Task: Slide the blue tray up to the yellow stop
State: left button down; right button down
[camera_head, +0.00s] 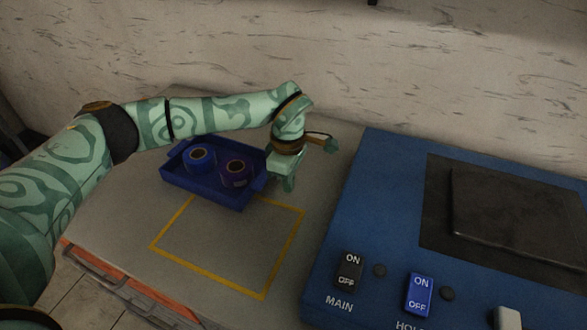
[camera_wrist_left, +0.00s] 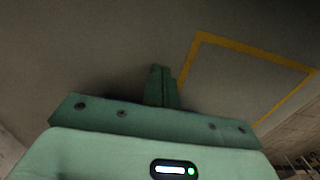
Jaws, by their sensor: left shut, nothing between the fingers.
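The blue tray (camera_head: 205,190) lies on the grey table and holds a blue roll (camera_head: 200,158) and a dark purple roll (camera_head: 237,173). Its near side overlaps the far edge of a yellow rectangular outline (camera_head: 283,254) marked on the table. This outline also shows in the left wrist view (camera_wrist_left: 188,62). I see no separate raised yellow stop. My left gripper (camera_head: 288,186) is shut and empty, pointing down just right of the tray; I cannot tell whether it touches it. Its closed fingers also show in the left wrist view (camera_wrist_left: 160,88). My right gripper is not in view.
A large blue machine (camera_head: 345,225) with switches and a dark plate (camera_head: 510,210) stands to the right. A pale wall (camera_head: 420,70) is behind. An orange table edge (camera_head: 150,285) is at the front.

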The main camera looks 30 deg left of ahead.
pick_arm(q)
jog(key=shift+s+a+r, duration=0.1)
jog(key=shift+a+r, duration=0.1)
jog(key=shift+a, duration=1.45)
